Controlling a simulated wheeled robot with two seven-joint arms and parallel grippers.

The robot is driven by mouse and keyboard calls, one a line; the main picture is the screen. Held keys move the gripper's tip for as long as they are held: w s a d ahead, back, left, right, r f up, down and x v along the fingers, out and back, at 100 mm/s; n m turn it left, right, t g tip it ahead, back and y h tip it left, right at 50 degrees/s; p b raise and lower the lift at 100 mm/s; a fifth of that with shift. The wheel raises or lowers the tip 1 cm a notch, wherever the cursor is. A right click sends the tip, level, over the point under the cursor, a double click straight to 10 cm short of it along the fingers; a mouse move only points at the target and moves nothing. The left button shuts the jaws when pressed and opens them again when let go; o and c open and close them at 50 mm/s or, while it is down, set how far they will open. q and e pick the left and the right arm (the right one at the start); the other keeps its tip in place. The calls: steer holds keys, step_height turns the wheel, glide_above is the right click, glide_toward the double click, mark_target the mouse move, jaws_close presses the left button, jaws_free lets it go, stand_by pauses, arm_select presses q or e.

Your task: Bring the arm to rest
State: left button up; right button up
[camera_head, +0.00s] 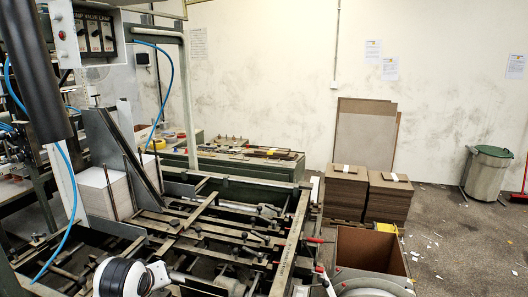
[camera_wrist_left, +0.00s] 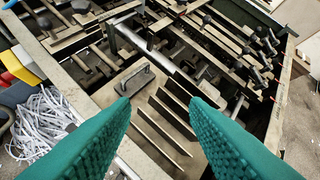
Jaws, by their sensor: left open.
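My left gripper (camera_wrist_left: 160,101) shows in the left wrist view as two teal ridged fingers, spread wide with nothing between them. Below it is the feeder machine (camera_wrist_left: 152,139) with its metal bars, slotted plate and a small handle. In the head view the machine's frame (camera_head: 290,244) fills the lower middle. A white and black rounded part of my arm shows at the bottom left of that view, low over the frame. The left fingers cannot be made out there. My right gripper is in neither view.
A white sheet stack (camera_head: 103,191) stands on the machine's left. Greyboard stacks (camera_head: 345,192) and an open carton (camera_head: 371,249) stand on the right. A bin (camera_head: 487,173) is by the wall. White paper strips (camera_wrist_left: 40,128) lie at the wrist view's left.

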arm_select(q)
steer(key=s+d+f+m+g+h, duration=0.15)
steer(key=s+f, duration=0.35)
steer(key=s, duration=0.5)
steer(key=s+d+f+m+g, duration=0.1)
steer(key=s+d+f+m, duration=0.15)
steer(key=s+f, duration=0.55)
steer(key=s+d+f+m+g, duration=0.1)
steer(key=s+f+m+g, duration=0.15)
steer(key=s, duration=0.95)
step_height(320, 180, down, 30)
steer(key=m+b, duration=0.1)
steer(key=b, duration=0.4)
steer(key=s+a+f+g+b, duration=0.1)
steer(key=s+f, duration=0.8)
steer(key=f, duration=0.1)
steer(key=s+a+f+b, duration=0.2)
steer(key=s+f, duration=0.6)
steer(key=f, duration=0.3)
steer(key=shift+s+g, duration=0.4)
steer(key=shift+m, duration=0.25)
